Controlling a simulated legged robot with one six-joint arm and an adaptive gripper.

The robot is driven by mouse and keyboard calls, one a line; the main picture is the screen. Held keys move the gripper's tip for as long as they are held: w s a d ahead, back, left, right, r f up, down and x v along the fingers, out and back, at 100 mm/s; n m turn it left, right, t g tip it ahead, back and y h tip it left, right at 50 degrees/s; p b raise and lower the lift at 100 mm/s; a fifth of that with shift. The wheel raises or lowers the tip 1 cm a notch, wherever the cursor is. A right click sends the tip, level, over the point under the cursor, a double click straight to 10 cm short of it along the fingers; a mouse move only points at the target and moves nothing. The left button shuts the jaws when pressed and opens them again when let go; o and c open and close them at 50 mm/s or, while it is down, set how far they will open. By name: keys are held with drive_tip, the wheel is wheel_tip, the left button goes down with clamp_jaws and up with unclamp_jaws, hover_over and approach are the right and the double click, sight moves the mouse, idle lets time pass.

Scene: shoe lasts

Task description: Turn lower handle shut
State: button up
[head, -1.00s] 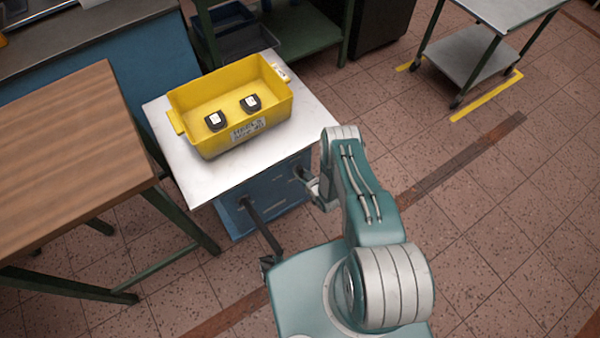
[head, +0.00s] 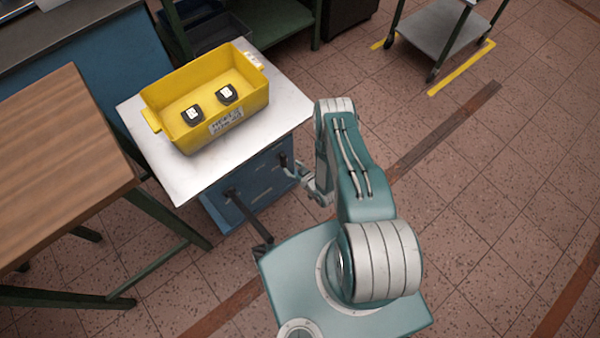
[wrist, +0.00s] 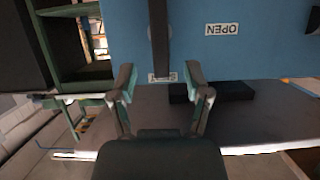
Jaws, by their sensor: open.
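The blue cabinet (head: 262,192) stands under a white top. One long dark handle (head: 246,214) sticks out from its front, and a smaller dark handle (head: 284,161) shows near my gripper (head: 304,176). In the wrist view, my gripper (wrist: 160,84) is open and empty. A dark bar-shaped handle (wrist: 161,38) stands upright against the blue face, beyond and between the fingers. An upside-down OPEN label (wrist: 222,29) is right of it. Another label (wrist: 162,77) at the bar's end is hard to read. I cannot tell which handle is the lower one.
A yellow bin (head: 205,95) with two dark items sits on the white top (head: 180,180). A wooden table (head: 60,160) is at left. A grey cart (head: 440,35) stands at the back right. The tiled floor at right is clear.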

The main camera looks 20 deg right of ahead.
drive_tip(key=v, duration=0.5)
drive_tip(key=shift+s+d, duration=0.1)
idle(0.4)
